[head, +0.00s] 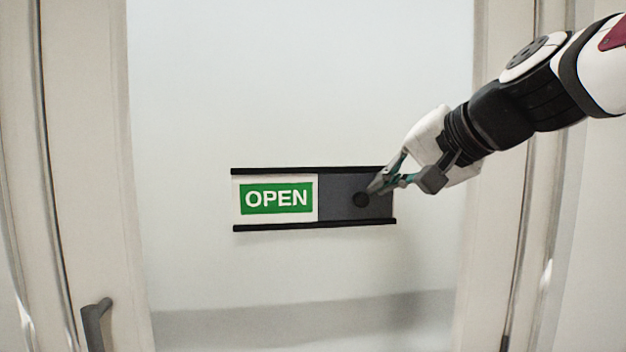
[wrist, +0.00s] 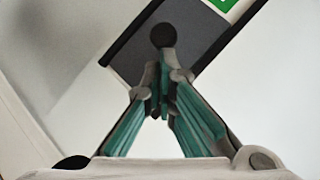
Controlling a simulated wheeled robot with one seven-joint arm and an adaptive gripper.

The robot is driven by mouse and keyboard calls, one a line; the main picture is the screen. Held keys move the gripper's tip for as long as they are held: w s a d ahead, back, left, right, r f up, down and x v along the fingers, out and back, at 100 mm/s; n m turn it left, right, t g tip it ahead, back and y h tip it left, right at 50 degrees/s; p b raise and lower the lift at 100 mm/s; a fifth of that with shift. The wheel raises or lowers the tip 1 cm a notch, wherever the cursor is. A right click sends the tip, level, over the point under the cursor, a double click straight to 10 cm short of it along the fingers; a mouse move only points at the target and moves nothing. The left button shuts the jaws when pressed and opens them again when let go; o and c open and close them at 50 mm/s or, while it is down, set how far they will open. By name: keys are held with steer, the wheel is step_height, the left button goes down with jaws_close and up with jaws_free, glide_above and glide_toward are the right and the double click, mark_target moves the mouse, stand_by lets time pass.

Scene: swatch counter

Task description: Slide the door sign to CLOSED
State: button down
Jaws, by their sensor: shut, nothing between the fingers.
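The door sign (head: 318,226) is a wide panel with black rails on the glass door. Its left half shows a green OPEN label (head: 276,198). Its right half is a dark grey slider (head: 337,198) with a round black knob (head: 361,200) near its right end. My gripper (head: 374,188) is shut and empty, with its tips at the knob, just to its upper right. In the wrist view the shut fingertips (wrist: 167,62) are just below the knob (wrist: 163,35). I cannot tell whether they touch it. A corner of the green label (wrist: 222,4) shows at the top.
The glass door (head: 300,90) has pale frame posts at left (head: 85,150) and right (head: 497,150). A grey door handle (head: 95,322) sticks out at the lower left. The glass around the sign is clear.

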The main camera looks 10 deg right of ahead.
steer(key=a+p, duration=0.3)
steer(key=a, duration=1)
steer(key=shift+s+r+p, duration=0.1)
steer(key=shift+p, duration=0.2)
steer(key=shift+a, duration=0.2)
